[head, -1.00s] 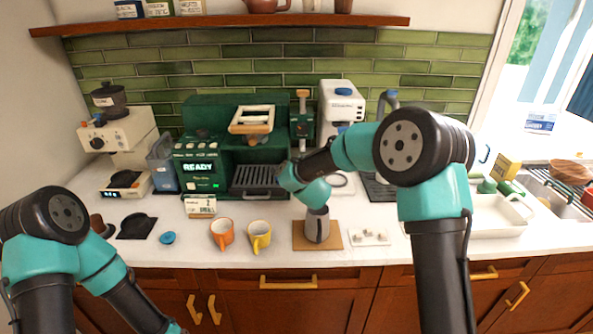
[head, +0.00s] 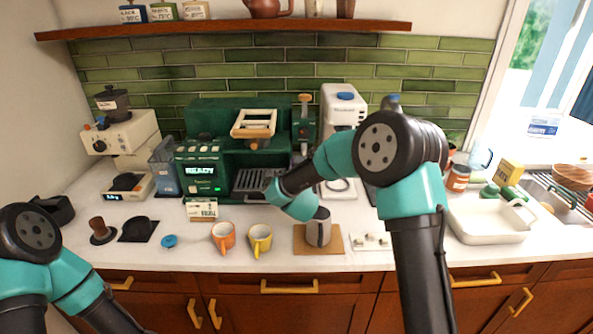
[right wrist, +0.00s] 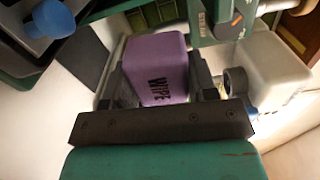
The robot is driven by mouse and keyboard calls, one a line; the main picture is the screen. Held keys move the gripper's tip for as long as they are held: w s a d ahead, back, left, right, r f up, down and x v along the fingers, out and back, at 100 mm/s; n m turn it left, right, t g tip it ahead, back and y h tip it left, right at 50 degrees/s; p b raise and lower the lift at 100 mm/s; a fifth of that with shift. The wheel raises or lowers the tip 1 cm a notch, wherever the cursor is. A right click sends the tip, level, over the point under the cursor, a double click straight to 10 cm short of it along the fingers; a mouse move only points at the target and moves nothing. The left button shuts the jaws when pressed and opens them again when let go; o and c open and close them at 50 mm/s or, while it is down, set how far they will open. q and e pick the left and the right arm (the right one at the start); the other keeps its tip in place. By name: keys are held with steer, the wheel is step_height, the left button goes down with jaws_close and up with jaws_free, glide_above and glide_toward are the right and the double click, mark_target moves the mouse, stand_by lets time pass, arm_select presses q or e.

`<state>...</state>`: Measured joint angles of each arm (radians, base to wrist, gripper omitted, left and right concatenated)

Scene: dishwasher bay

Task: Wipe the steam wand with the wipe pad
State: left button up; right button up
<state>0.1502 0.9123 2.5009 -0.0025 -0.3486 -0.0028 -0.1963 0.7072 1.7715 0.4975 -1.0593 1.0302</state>
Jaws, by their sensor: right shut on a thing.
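The wipe pad (right wrist: 160,68), a purple block lettered WIPE, sits between the fingers of my right gripper (right wrist: 157,75), which is shut on it. In the head view my right wrist is in front of the right part of the green espresso machine (head: 203,160), and it hides the pad and the fingers. A narrow green unit with an orange knob (head: 304,98) stands at the machine's right side. I cannot make out the steam wand clearly; the arm covers the area below that unit. My left gripper is out of view below the left edge area.
A steel pitcher (head: 318,228) stands on a brown mat (head: 301,246) just below my right wrist. Orange (head: 222,236) and yellow (head: 259,240) mugs stand to its left. A white grinder (head: 343,103) stands behind. A white tray (head: 487,226) is at right.

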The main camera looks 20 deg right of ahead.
steer(key=shift+w+d, duration=0.1)
steer(key=shift+w, duration=0.05)
steer(key=shift+x, duration=2.85)
steer(key=shift+x, duration=1)
steer(key=d, duration=0.2)
steer(key=s+d, duration=0.1)
steer(key=shift+s+d, duration=0.15)
steer(key=shift+d, duration=0.25)
steer(key=shift+w, duration=0.2)
